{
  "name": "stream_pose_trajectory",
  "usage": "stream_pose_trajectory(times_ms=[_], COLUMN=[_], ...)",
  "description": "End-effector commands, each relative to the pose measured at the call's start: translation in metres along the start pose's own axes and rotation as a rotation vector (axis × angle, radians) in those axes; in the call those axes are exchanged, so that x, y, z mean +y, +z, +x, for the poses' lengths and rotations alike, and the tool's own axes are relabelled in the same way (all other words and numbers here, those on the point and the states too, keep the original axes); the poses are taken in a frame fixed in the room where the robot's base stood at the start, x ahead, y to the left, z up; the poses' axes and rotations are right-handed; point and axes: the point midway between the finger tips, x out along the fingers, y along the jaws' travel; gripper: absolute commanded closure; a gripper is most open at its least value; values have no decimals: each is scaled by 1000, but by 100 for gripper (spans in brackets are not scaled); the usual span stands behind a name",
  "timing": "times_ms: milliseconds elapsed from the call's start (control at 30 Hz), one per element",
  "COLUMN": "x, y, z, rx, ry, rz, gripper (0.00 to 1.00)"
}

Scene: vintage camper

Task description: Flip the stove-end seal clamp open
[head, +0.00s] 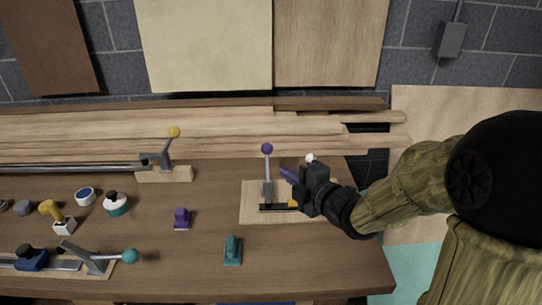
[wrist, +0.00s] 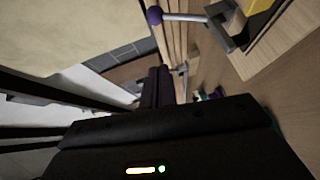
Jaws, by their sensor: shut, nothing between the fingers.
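A clamp with a purple ball knob (head: 267,149) on a pale lever (head: 268,170) is mounted on a light wooden board (head: 251,207). Its lever points toward the back of the bench in the head view. In the wrist view its purple knob (wrist: 154,15), rod and dark grey bracket (wrist: 228,27) show at the top. A white knob (head: 310,158) shows just behind my gripper; its mount is hidden. My gripper (head: 284,172) is shut and empty, its dark purple fingers right of the purple-knobbed lever, apart from it. The shut fingers show in the wrist view (wrist: 158,88). Which clamp is stove-end I cannot tell.
A yellow-knobbed clamp (head: 167,151) stands at the back left, a teal-knobbed clamp (head: 98,260) at the front left. A purple block (head: 181,219) and a teal block (head: 232,250) sit on the bench. Long planks (head: 230,135) lie along the back. The front right bench corner is clear.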

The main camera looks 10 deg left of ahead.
Motion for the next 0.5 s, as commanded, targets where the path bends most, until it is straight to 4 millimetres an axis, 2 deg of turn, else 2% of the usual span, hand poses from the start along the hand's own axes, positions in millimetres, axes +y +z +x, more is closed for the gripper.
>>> stream_pose_trajectory(times_ms=[500], x=[0], y=[0], z=[89], rx=[0], ry=[-3], rz=[3], gripper=[100])
